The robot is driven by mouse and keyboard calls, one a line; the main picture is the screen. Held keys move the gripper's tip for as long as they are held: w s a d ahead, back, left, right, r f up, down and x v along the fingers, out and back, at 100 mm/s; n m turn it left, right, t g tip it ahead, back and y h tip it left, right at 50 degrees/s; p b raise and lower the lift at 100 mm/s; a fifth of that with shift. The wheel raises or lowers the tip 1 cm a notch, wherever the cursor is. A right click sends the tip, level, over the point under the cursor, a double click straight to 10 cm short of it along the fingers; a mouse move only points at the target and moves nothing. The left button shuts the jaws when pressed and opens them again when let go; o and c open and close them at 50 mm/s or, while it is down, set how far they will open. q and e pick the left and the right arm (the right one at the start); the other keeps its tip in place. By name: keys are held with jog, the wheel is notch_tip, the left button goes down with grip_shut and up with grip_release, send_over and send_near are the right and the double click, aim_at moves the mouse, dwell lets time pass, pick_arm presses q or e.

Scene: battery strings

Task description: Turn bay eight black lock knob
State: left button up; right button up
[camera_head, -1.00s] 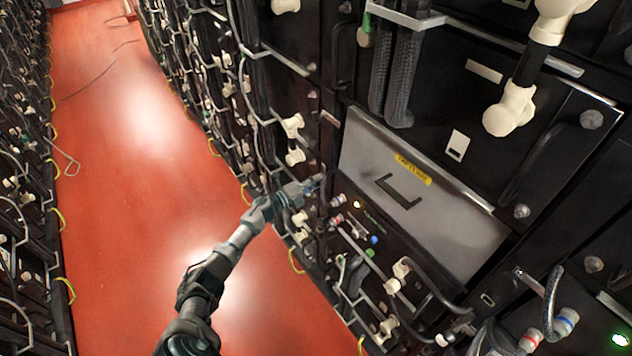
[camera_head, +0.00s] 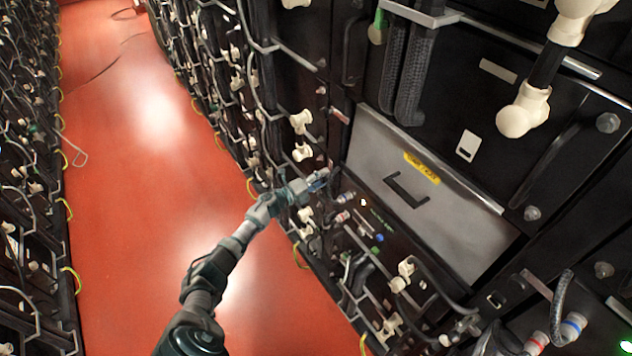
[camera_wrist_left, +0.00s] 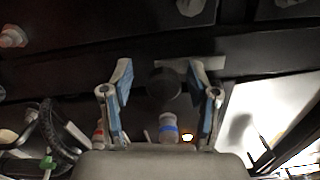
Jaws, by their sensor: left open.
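A dark round knob (camera_wrist_left: 164,84), which looks like the black lock knob, sits between the two blue-padded fingers of my left gripper (camera_wrist_left: 162,88) in the left wrist view. The fingers are open, one on each side of it. I cannot tell whether either finger touches it. In the head view my left gripper (camera_head: 322,180) is at the rack front, just left of the grey panel's lower left corner. The knob cannot be made out there. I cannot read a bay number. My right gripper is not in view.
A blue-ringed connector (camera_wrist_left: 168,128) stands just below the knob, near the fingers. The grey panel (camera_head: 460,222) has a black handle and yellow label. Cables and cream connectors (camera_head: 402,275) crowd the rack front.

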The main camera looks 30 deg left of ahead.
pick_arm(q)
jog(key=v, duration=1.1)
jog(key=shift+s+a+f, duration=0.2)
jog(key=shift+s, duration=0.1)
jog(key=s+d+f+n+g+y, duration=0.25)
jog(key=s+f+n, duration=0.25)
jog(key=f, duration=0.5)
jog(key=s+d+f+n+g+y+p, duration=0.1)
jog(key=s+d+f+n+g+y, duration=0.15)
jog(key=s+f+n, duration=0.5)
jog(key=s+d+f+n+g+y, duration=0.1)
jog(key=s+d+f+n+y, duration=0.15)
jog(key=f, duration=0.85)
jog(key=s+d+f+n+g, duration=0.2)
jog(key=s+d+f+g, duration=0.1)
jog(key=s, duration=0.5)
jog(key=s+d+f+n+g, duration=0.3)
jog(key=s+d+f, duration=0.2)
jog(key=s+d, duration=0.3)
jog(key=s+d+f+n+g, duration=0.2)
jog(key=s+d+f+g, duration=0.1)
jog(key=s+d, duration=0.3)
jog(key=shift+s+d+f+h+p, duration=0.2)
jog(key=shift+s+f+h+p, duration=0.2)
jog(key=shift+s+f, duration=0.65)
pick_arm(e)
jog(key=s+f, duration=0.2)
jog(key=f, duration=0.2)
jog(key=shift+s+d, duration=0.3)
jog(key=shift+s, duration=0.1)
